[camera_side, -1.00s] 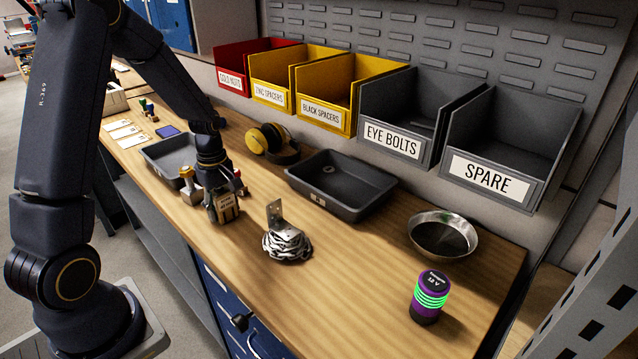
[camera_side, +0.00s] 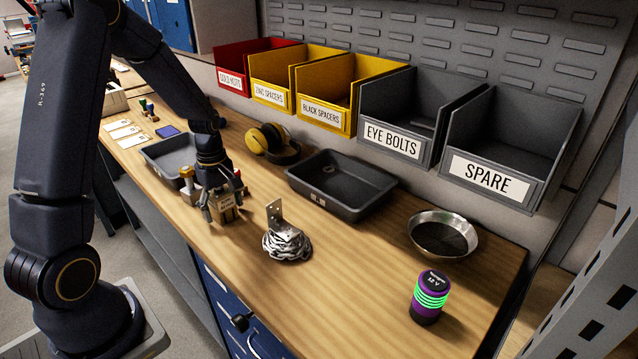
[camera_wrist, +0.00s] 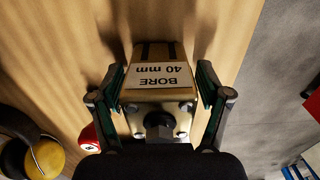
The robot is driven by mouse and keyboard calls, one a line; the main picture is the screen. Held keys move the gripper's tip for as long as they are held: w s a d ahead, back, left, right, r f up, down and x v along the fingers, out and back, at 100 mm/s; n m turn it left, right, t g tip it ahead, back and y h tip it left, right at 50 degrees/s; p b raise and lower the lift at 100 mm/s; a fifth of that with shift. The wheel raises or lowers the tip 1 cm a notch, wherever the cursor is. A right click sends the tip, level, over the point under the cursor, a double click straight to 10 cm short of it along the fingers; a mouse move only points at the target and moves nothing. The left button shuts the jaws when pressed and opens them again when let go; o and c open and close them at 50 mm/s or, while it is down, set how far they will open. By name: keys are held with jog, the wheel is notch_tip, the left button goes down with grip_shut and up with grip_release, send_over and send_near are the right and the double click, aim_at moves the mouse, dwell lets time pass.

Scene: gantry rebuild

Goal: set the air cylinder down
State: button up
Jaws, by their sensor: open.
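The air cylinder (camera_wrist: 160,95) is a metal block with a white label reading "BORE 40 mm". In the wrist view it stands between the fingers of my gripper (camera_wrist: 161,88), with small gaps on both sides. In the side view the cylinder (camera_side: 225,211) is on the wooden bench, below my gripper (camera_side: 222,196), which is open around it. The wrist and fingers hide part of the cylinder's upper end in the side view.
A brass-topped part (camera_side: 188,182) stands close on the left. Two grey trays (camera_side: 340,186) (camera_side: 168,155), yellow earmuffs (camera_side: 270,140), a metal bowl (camera_side: 443,234) and a purple battery (camera_side: 429,298) are also on the bench.

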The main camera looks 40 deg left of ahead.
notch_tip(320, 180, up, 11)
jog(key=shift+r, duration=0.1)
jog(key=shift+d+r, duration=0.1)
jog(key=shift+r, duration=0.25)
jog(key=s+d+r+m+t, duration=0.2)
jog(key=s+d+r+m, duration=0.2)
jog(key=s+d+m, duration=0.2)
jog(key=s+d+r+m+t, duration=0.3)
jog(key=s+d+r+m, duration=0.2)
jog(key=d+m, duration=0.5)
jog(key=shift+s+d+r+m+t, duration=0.15)
jog(key=shift+s+m+t, duration=0.2)
jog(key=shift+m, duration=0.65)
